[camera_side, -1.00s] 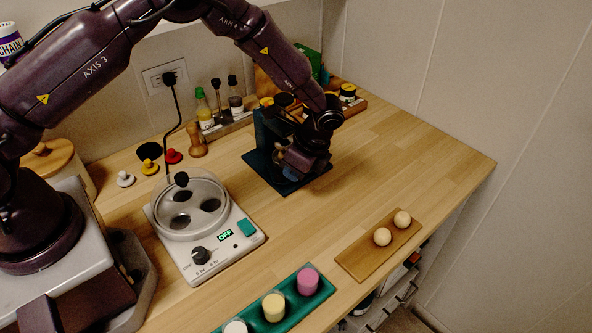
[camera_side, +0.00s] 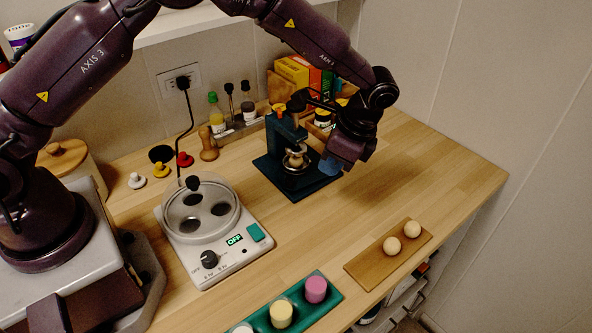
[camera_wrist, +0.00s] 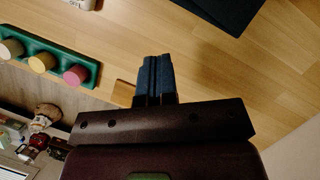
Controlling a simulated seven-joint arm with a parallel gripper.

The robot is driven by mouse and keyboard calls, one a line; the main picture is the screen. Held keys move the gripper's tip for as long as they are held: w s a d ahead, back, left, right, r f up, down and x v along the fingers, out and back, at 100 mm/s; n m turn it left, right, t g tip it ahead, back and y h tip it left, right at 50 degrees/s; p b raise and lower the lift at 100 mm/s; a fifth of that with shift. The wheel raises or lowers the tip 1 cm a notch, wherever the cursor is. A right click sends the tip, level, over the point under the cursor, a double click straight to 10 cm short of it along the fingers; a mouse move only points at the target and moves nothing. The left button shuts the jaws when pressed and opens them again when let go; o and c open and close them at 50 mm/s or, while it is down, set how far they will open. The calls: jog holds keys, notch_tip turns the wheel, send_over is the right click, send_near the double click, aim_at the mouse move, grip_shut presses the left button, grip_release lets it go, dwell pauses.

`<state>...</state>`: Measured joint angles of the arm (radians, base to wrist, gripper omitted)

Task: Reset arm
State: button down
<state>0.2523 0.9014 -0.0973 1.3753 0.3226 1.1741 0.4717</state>
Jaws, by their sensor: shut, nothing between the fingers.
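My gripper (camera_side: 332,166) hangs above the counter, just right of the dark blue press stand (camera_side: 290,158). In the wrist view its blue fingers (camera_wrist: 155,78) are together with nothing between them. The stand has an orange top and holds a pale round piece in a metal cup, on a dark base plate. In the wrist view a corner of a dark plate (camera_wrist: 228,12) shows at the top, apart from the fingers.
A white device (camera_side: 215,225) reading OFF, with a clear round bowl, sits left. A green tray (camera_side: 300,304) with colored cylinders and a wooden board (camera_side: 365,268) with two pale balls lie in front. Bottles and boxes stand behind. The right counter (camera_side: 440,175) is clear.

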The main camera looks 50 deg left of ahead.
jog(key=s+a+r+n+t+h, duration=0.1)
jog(key=s+a+r+n+t, duration=0.3)
jog(key=s+r, duration=0.7)
jog(key=s+a+r+n+t+h, duration=0.2)
jog(key=s+a+r+n, duration=0.4)
jog(key=s+r, duration=0.6)
jog(key=shift+s+a+n+t+h, duration=0.25)
jog(key=shift+s+n+t, duration=0.25)
jog(key=shift+s+t, duration=0.35)
